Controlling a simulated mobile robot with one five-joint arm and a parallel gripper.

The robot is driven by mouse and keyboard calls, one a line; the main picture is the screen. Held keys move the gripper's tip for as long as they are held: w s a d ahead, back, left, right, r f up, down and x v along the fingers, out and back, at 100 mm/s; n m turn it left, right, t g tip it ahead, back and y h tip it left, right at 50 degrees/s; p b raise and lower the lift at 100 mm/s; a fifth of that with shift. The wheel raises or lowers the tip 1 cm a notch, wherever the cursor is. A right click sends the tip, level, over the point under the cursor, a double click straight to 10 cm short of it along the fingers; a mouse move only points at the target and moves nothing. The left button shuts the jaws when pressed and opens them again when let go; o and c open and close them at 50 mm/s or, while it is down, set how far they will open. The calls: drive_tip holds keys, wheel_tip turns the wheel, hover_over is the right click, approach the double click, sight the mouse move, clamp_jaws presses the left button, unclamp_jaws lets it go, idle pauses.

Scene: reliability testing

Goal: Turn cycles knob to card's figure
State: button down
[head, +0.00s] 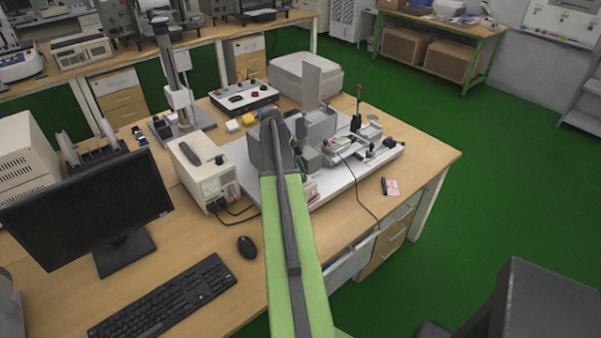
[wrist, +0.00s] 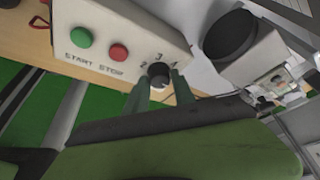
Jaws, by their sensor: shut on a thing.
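In the wrist view the cycles knob (wrist: 158,74) is a small dark dial on a pale control box (wrist: 110,20). The figures 2, 3 and 4 are printed around it. Which figure its mark points to is too small to tell. My gripper (wrist: 160,88) has one finger on each side of the knob and is shut on it. In the head view my arm hides most of the control box and the knob. A small pink and white card (head: 392,187) lies near the desk's right front edge; its figure is unreadable.
Beside the knob are a green START button (wrist: 81,37) and a red STOP button (wrist: 118,52). A white test rig plate (head: 335,187) carries fixtures. A beige power supply (head: 205,175), monitor (head: 90,205), keyboard (head: 165,297) and mouse (head: 247,247) stand to the left.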

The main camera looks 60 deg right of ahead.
drive_tip(key=shift+s, duration=0.2)
drive_tip(key=c, duration=1.1)
unclamp_jaws()
drive_tip(key=shift+w, duration=0.1)
drive_tip(key=p+v, duration=1.6)
drive_tip(key=v, duration=0.1)
drive_tip(key=shift+r, duration=0.2)
